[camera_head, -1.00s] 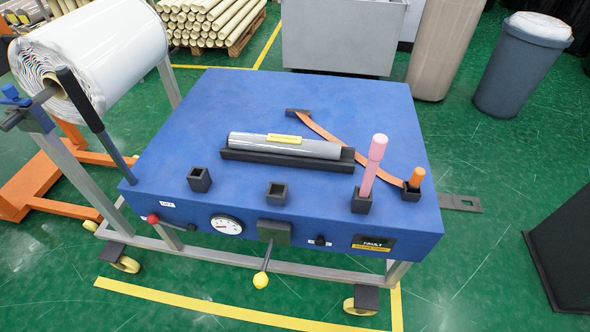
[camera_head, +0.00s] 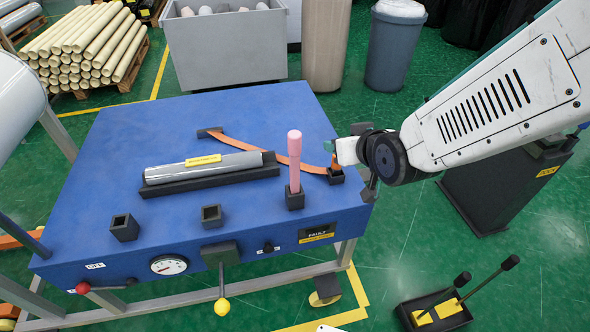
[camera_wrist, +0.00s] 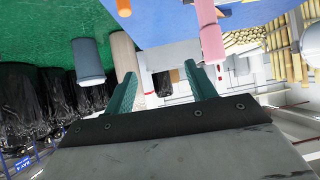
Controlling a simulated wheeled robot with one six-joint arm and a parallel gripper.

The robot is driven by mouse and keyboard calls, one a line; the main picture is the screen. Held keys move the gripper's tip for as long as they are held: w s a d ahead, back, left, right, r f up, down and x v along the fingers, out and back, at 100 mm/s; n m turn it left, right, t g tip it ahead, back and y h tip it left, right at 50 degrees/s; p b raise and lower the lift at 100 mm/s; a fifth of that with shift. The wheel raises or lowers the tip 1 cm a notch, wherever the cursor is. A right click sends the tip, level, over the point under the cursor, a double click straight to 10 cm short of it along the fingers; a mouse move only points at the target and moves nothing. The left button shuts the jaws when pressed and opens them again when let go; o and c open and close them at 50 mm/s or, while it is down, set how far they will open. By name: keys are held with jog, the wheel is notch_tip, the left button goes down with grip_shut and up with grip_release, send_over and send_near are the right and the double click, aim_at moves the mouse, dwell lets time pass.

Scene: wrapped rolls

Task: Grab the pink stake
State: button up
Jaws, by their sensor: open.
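The pink stake (camera_head: 294,165) stands upright in a black square socket (camera_head: 295,200) near the front right of the blue table top. It also shows in the wrist view (camera_wrist: 211,40), right of my right-hand finger and apart from it. My gripper (camera_wrist: 160,75) is open with nothing between its teal fingers. In the head view my arm reaches in from the right, and its wrist end is just right of the pink stake. A short orange stake (camera_wrist: 123,8) shows in the wrist view; in the head view my wrist largely hides it.
A grey wrapped roll (camera_head: 205,165) lies in a black cradle left of the pink stake. An orange strap (camera_head: 250,145) runs behind the stake. Two empty sockets (camera_head: 124,228) (camera_head: 212,215) stand to the left. A yellow-knobbed lever (camera_head: 222,305) hangs in front.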

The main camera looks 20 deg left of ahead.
jog(key=a+f+y, duration=0.1)
jog(key=a, duration=0.1)
jog(key=s+a+f+n, duration=0.1)
jog(key=a, duration=0.2)
jog(key=s+a+f+y, duration=0.1)
jog(key=a, duration=0.2)
jog(key=shift+f+n+t+y, duration=0.2)
jog(key=shift+n+t+y, duration=0.1)
jog(key=shift+t, duration=0.1)
send_over(295, 172)
jog(key=w+a, duration=0.2)
jog(key=w, duration=0.1)
jog(key=f, duration=0.2)
jog(key=shift+s+d+f, duration=0.15)
jog(key=shift+s+f, duration=0.1)
jog(key=shift+f, duration=0.15)
grip_shut()
